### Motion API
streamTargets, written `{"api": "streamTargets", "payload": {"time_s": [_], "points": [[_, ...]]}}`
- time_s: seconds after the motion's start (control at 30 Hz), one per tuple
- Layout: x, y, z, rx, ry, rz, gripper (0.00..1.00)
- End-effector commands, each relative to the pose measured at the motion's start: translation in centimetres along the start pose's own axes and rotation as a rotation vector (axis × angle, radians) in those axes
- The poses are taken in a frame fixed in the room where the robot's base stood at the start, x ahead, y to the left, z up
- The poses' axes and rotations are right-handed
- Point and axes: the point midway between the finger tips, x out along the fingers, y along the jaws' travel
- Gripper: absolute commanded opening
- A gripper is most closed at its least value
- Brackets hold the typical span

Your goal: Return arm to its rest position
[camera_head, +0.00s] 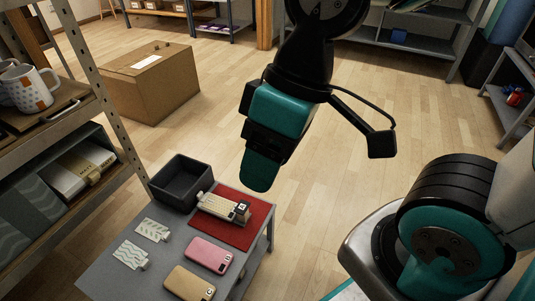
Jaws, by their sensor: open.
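My gripper (258,170) hangs in the middle of the view, fingers pointing down. Its teal finger is above and behind the red mat's area in the picture, with floor seen behind it. It holds nothing that I can see. From this side one finger hides the other. The upper arm link runs up out of the top edge.
A black bin (180,181), a pink phone case (209,254), a tan case (189,284) and two patterned tags (152,229) are on the table. Mugs (27,88) stand on the left shelf. A cardboard box (151,82) sits on the floor. Open floor lies to the right.

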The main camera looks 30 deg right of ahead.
Motion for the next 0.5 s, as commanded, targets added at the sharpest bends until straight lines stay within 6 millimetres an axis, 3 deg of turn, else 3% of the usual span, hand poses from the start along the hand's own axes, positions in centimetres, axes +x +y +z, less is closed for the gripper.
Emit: {"api": "streamTargets", "payload": {"time_s": [0.27, 0.37, 0.5], "points": [[-1.3, -0.4, -0.4, 0.003, 0.002, 0.001, 0.55], [-3.3, -1.0, -0.8, 0.003, 0.002, 0.001, 0.55], [-7.5, -2.3, -1.8, 0.004, 0.002, 0.001, 0.55]]}}
